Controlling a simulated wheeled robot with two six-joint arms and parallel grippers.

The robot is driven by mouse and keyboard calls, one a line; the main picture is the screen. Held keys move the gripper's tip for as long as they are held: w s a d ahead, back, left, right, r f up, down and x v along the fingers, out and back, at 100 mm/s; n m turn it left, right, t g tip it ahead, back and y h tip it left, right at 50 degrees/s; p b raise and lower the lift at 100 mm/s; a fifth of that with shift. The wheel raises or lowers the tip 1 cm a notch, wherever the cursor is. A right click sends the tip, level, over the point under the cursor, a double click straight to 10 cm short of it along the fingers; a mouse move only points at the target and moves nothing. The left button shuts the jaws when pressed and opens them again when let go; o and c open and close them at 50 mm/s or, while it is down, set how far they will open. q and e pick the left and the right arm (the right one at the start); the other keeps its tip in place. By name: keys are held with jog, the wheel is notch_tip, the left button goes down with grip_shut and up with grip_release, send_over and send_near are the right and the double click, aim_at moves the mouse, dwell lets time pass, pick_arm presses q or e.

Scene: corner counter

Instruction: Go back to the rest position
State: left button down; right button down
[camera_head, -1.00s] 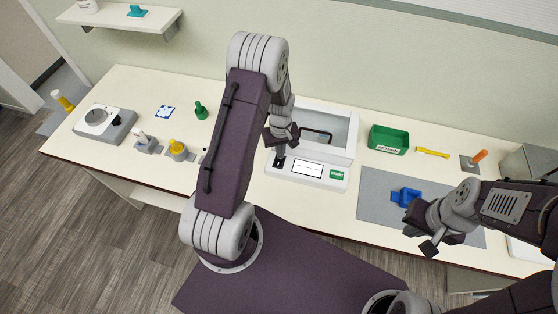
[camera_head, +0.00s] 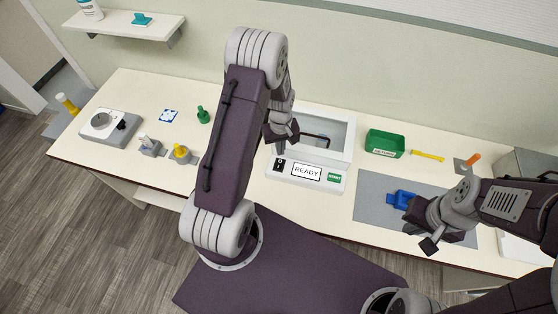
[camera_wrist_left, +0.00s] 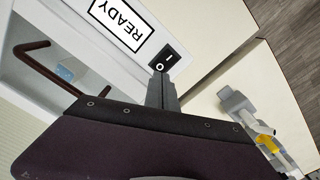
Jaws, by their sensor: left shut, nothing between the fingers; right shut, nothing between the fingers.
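My left gripper (camera_head: 280,150) is shut and empty, just above the front panel of a white machine (camera_head: 308,172). In the left wrist view its closed fingers (camera_wrist_left: 162,88) appear close to a black rocker switch (camera_wrist_left: 172,58); I cannot tell whether they touch it. The machine's display (camera_head: 306,171) reads READY, with a green START button (camera_head: 334,177) beside it. My right gripper (camera_head: 420,236) is shut and empty over the front edge of the grey mat (camera_head: 374,206), near a blue part (camera_head: 402,198).
A green bin (camera_head: 386,142), yellow bar (camera_head: 428,156) and orange-handled tool (camera_head: 472,159) are at the right. A round-topped device (camera_head: 105,124), small bottles and a green item (camera_head: 203,115) are at the left. A wall shelf (camera_head: 125,24) hangs at the upper left.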

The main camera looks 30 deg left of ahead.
pick_arm(q)
jog(key=shift+r+p, duration=0.35)
jog(key=shift+r, duration=0.5)
